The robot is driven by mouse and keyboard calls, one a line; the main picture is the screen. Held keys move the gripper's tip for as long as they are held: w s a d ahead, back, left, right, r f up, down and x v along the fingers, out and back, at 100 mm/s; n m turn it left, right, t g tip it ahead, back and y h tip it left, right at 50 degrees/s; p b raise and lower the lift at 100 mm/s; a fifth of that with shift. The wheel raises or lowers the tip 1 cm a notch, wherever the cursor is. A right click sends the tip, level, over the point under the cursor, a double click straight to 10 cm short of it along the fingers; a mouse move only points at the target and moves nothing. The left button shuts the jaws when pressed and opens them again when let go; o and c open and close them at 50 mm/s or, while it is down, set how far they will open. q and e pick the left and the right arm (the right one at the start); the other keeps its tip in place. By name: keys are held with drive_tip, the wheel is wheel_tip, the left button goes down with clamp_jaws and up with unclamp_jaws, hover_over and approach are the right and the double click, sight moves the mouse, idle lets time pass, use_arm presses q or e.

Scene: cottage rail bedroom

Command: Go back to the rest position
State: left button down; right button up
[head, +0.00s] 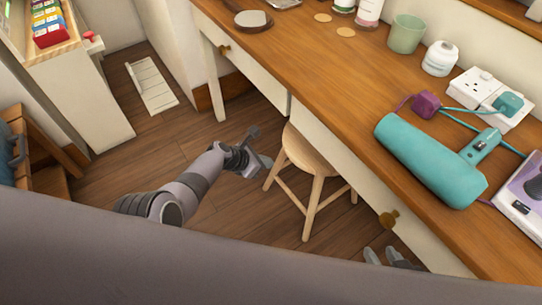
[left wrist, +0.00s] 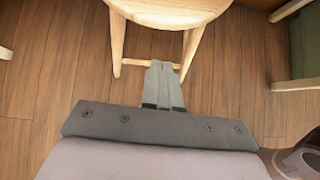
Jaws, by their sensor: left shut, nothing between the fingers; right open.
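My left gripper (head: 262,160) reaches in from the left in the head view, low beside the wooden stool. In the left wrist view its fingers (left wrist: 164,85) are shut together with nothing between them, pointing at the stool's legs. My right gripper (head: 383,257) shows only as two grey fingertips at the bottom of the head view, in front of the desk's drawer face. The fingertips stand apart. The rest of the right arm is hidden.
A wooden stool (head: 311,152) stands under the desk (head: 325,66), close to my left gripper; it also fills the top of the left wrist view (left wrist: 170,12). A teal hair dryer (head: 430,160) and a socket block (head: 475,88) lie on the desk. Bare floor (head: 150,155) is left of my arm.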

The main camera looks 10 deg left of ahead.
use_arm(q)
drive_tip(key=p+v, duration=0.4)
drive_tip(key=v, duration=0.1)
use_arm(e)
wheel_tip(320, 180, up, 4)
drive_tip(key=shift+r, duration=0.15)
use_arm(q)
drive_tip(key=shift+a, duration=0.1)
